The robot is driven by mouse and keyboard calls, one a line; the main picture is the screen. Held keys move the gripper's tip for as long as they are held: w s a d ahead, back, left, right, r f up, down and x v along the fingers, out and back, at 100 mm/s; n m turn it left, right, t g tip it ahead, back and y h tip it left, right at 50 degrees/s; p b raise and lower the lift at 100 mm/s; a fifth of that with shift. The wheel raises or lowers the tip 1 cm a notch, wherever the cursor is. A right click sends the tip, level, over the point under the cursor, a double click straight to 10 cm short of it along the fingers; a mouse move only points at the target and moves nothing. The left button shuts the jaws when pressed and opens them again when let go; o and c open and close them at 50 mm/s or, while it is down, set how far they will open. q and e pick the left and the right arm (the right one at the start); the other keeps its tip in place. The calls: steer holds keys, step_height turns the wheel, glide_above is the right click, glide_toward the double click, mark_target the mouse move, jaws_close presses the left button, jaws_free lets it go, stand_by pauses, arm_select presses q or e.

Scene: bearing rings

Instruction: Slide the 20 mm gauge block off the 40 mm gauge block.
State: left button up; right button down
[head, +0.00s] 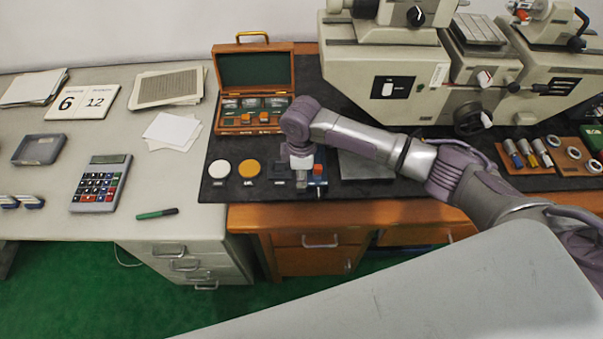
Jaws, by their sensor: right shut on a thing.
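My right gripper (301,178) reaches down over the front edge of the black mat (222,180). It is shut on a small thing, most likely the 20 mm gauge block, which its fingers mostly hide. The 40 mm gauge block cannot be made out apart from it; whether the two touch cannot be told at this size. A dark pad (280,171) lies just left of the fingers, and a small blue and red item (319,180) is just right of them. My left gripper is not in view.
A white disc (219,169) and an amber disc (249,169) lie left of the gripper. An open wooden case (249,124) stands behind them. A grey plate (365,165) lies to the right, under my arm. A large measuring machine (385,65) stands behind.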

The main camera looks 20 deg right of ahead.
steer(key=shift+r+p, duration=0.1)
steer(key=shift+p, duration=0.35)
steer(key=shift+f, duration=0.35)
stand_by(1.0)
steer(key=shift+s+d+p, duration=0.25)
steer(key=shift+d+p, duration=0.5)
steer(key=shift+p, duration=0.5)
stand_by(2.9)
steer(key=shift+r, duration=0.15)
steer(key=shift+d+r+p, duration=0.15)
steer(key=shift+r+p, duration=2.2)
steer(key=shift+p, duration=0.05)
